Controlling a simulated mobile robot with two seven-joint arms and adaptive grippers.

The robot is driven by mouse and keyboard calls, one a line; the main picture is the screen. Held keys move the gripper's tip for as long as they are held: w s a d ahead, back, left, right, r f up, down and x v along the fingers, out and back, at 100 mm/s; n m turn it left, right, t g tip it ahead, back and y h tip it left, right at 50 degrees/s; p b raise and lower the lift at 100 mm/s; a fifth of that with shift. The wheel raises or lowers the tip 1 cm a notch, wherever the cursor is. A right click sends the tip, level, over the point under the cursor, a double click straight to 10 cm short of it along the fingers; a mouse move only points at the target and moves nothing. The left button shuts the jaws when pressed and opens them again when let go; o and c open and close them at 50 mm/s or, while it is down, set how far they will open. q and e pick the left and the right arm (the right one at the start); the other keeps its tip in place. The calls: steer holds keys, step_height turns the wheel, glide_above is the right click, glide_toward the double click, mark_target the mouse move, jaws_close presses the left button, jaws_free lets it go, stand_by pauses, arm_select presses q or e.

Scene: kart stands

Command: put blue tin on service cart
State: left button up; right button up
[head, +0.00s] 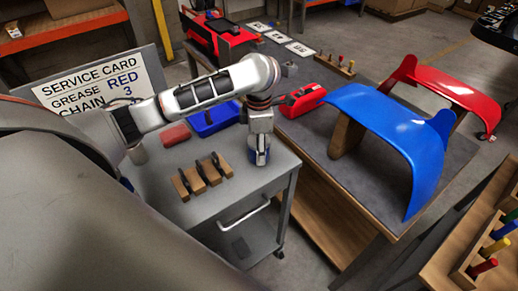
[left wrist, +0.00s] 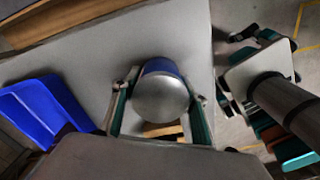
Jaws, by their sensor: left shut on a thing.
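The blue tin (head: 259,157) is at the right end of the grey service cart's top (head: 240,186) in the head view. My left gripper (head: 259,146) reaches down from above and is shut on the tin. In the left wrist view the tin (left wrist: 160,92) shows a round silver lid and a blue side, with a finger of the gripper (left wrist: 160,108) on either side. The tin looks upright. I cannot tell whether its base touches the cart top. My right gripper is not in view.
A wooden rack (head: 202,178) with dark upright parts, a red block (head: 175,135) and a blue bin (head: 213,119) are on the cart. A bench (head: 310,130) with a red case (head: 303,99) and a blue body panel (head: 385,112) stands to the right. A service sign (head: 93,88) stands behind.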

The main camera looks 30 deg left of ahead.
arm_select(q)
steer(key=o, duration=1.3)
steer(key=shift+o, duration=0.2)
step_height(320, 180, up, 12)
steer(key=shift+r+p, duration=0.15)
steer(key=shift+p, duration=0.55)
